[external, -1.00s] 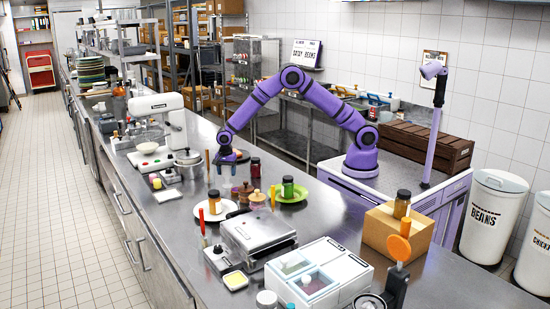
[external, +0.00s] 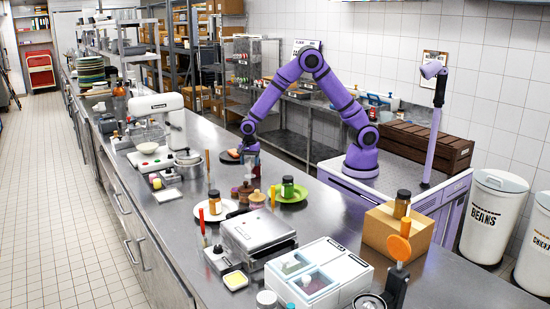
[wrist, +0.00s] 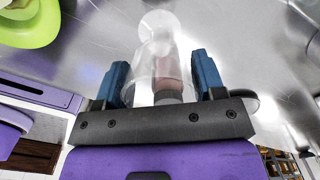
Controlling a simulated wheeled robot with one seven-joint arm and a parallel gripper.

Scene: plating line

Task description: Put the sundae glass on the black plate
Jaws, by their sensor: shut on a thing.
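The sundae glass (wrist: 143,82) is clear and see-through. In the wrist view it stands between the two blue fingers of my gripper (wrist: 160,75), which is shut on it. A reddish-brown shape with a dark end shows through or behind the glass; I cannot tell which. In the external view my gripper (external: 251,164) is low over the counter, and the glass is too small and clear to make out there. The black plate (external: 227,161) lies just left of my gripper, with an orange-brown item on it. A dark rounded edge at the right of the wrist view may be this plate.
A green plate (external: 298,199) with a jar (external: 287,187) is to the right of my gripper. A white plate (external: 229,209) with a jar (external: 214,203) and small wooden pieces (external: 257,197) are nearer. Bare counter surrounds the black plate.

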